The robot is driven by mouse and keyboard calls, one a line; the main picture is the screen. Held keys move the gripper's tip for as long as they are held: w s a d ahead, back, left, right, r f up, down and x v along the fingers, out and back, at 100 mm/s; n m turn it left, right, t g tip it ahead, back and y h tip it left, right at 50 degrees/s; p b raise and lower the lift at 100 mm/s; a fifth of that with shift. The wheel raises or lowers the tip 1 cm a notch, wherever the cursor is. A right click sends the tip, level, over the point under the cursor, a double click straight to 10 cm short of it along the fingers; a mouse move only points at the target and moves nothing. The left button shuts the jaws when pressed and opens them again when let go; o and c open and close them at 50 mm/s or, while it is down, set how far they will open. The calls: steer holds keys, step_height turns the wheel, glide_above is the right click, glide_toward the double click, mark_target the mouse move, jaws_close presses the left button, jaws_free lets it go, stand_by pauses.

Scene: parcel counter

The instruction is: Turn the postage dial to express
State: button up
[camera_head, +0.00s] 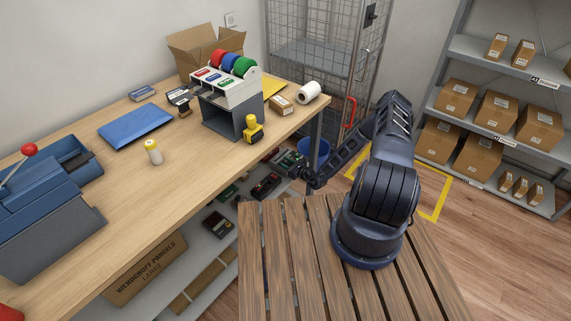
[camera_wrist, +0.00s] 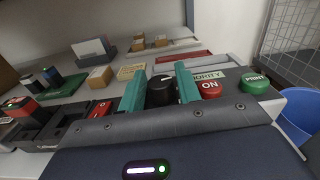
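The black postage dial (camera_wrist: 160,92) shows in the wrist view between the two green fingers of my gripper (camera_wrist: 159,72). The fingers are apart, one on each side of the dial; I cannot tell if they touch it. A white mark shows on the dial's top, toward its far edge. A label reading "ORITY" (camera_wrist: 208,75) shows right of the right finger, its start hidden; no express label is readable. In the head view my gripper (camera_head: 291,160) is below the counter's front edge, and the dial cannot be made out there.
A red ON button (camera_wrist: 210,89) and a green PRINT button (camera_wrist: 255,84) sit right of the dial. A red switch (camera_wrist: 100,108) lies to the left. In the head view, the wooden counter (camera_head: 190,130) overhangs a grey lower shelf. A blue bin (camera_head: 315,155) stands behind my gripper.

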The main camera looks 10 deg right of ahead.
steer(key=c, duration=0.7)
steer(key=shift+o, duration=0.2)
steer(key=shift+m+t+h, duration=0.4)
steer(key=shift+h, duration=0.1)
steer(key=m+t+h, duration=0.3)
steer(key=m+h, duration=0.1)
steer(key=h, duration=0.1)
steer(key=shift+s+a+h, duration=0.1)
steer(key=shift+h, duration=0.2)
steer(key=shift+m+t+h, duration=0.7)
steer(key=shift+m+h, duration=0.8)
steer(key=shift+h, duration=0.7)
steer(key=o, duration=0.7)
steer(key=shift+c, duration=0.2)
